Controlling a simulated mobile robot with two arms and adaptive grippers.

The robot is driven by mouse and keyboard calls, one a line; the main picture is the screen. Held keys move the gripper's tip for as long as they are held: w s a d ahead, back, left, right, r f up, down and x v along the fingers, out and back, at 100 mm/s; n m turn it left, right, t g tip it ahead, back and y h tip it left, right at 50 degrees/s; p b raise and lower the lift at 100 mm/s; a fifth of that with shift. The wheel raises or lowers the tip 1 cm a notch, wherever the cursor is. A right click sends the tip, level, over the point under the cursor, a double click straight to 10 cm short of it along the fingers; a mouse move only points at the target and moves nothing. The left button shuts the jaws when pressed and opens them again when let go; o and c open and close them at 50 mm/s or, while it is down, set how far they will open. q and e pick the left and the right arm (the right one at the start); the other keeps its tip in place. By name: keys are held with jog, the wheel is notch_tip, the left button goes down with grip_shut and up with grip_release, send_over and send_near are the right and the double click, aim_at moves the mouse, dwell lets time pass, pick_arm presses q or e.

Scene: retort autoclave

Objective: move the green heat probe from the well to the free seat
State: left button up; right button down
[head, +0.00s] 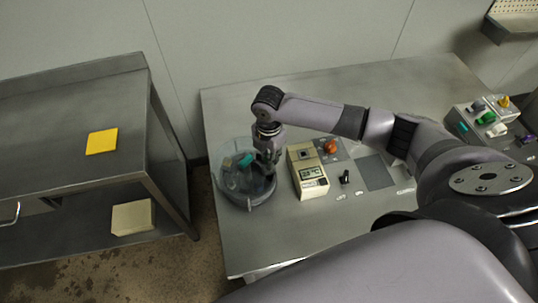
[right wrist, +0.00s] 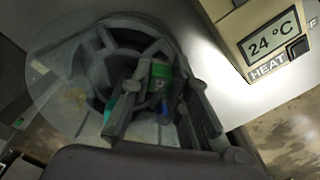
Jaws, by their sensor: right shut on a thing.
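My right gripper (head: 266,172) points down into the right side of a round, clear-walled vessel (head: 262,203). In the right wrist view the gripper (right wrist: 168,78) is shut on the green heat probe (right wrist: 160,70), whose green part shows between the fingers. A small blue part (right wrist: 165,106) shows just below the green; I cannot tell whether it belongs to the probe. Dark spoked slots (right wrist: 130,38) lie under the fingers; whether the probe touches a seat is hidden. The heater box (head: 309,185) stands right of the vessel, its square well (head: 303,153) looking dark and empty. My left gripper is not in view.
A teal piece (head: 246,159) sits in the vessel, close left of the gripper. An orange knob (head: 330,146) and a black switch (head: 345,177) are right of the heater box. A tray of coloured parts (head: 466,139) stands far right. A steel side table (head: 50,150) is left.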

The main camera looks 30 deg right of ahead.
jog(key=shift+f, duration=0.3)
dwell(0.4)
jog(key=shift+f, duration=0.4)
jog(key=shift+f, duration=0.2)
dwell(0.4)
jog(key=shift+f, duration=0.45)
dwell(0.3)
jog(key=shift+f, duration=0.1)
dwell(0.8)
jog(key=c, duration=1.4)
grip_release()
jog(key=shift+o, duration=0.5)
